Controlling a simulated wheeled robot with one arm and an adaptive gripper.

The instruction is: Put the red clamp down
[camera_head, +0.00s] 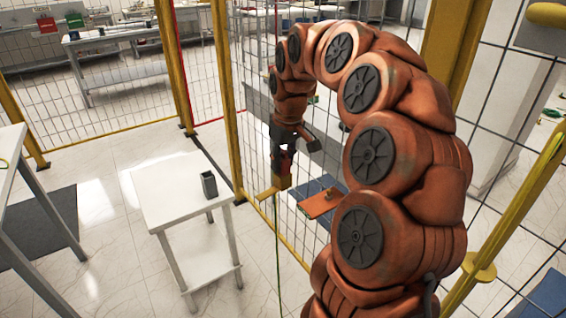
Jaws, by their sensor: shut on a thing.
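My gripper (284,150) hangs pointing down at the end of my orange arm, in the middle of the head view. It is shut on a small reddish piece (283,161), which looks like the red clamp; its outline is dark and partly hidden by the fingers. The gripper is in the air, to the right of the white table (165,190). A thin green cable (278,245) runs down below it; I cannot tell whether it joins the clamp.
A dark grey open holder (208,184) stands at the white table's right edge; the rest of its top is clear. An orange board (319,204) with a brass-coloured part lies right of the gripper. Mesh fencing with yellow posts (226,100) stands behind. Another table (12,150) is at left.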

